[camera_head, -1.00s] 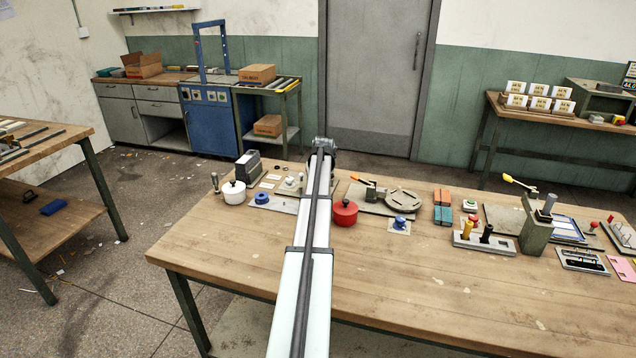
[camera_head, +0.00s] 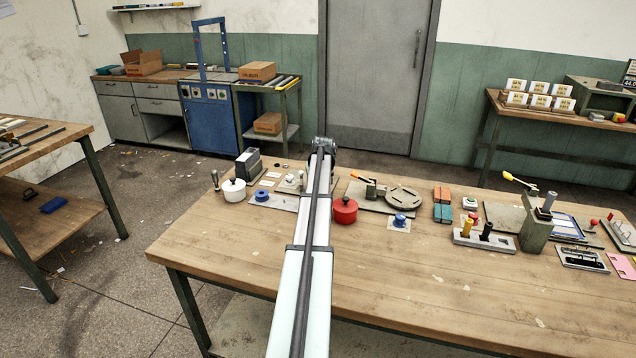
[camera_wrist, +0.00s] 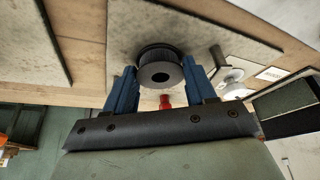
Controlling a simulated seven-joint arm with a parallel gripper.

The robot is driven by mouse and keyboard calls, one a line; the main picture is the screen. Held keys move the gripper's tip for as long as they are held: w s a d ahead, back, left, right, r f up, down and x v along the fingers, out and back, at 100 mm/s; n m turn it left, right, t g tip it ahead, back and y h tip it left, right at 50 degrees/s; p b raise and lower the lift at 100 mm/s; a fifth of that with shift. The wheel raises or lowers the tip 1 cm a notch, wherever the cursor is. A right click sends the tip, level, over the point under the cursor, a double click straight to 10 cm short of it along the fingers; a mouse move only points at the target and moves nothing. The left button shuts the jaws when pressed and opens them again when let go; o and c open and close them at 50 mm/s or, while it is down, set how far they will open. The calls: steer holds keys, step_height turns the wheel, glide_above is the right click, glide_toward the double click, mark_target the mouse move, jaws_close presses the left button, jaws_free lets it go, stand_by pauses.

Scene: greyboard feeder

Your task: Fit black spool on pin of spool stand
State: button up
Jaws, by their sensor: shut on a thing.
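In the wrist view the black spool (camera_wrist: 161,69) sits between the two blue fingers of my gripper (camera_wrist: 161,88), which are shut on it. Its dark centre hole faces the camera. A light grey plate (camera_wrist: 185,22) lies beyond the spool in that view. I cannot tell whether the spool touches it. No spool stand pin can be made out; the spool may hide it. In the head view my arm covers the gripper and the black spool.
The table front (camera_head: 440,290) is clear.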

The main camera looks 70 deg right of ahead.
stand_by(0.4)
steer(key=o, duration=1.1)
steer(key=v, duration=1.3)
steer(key=shift+r, duration=0.4)
steer(key=shift+a, duration=0.15)
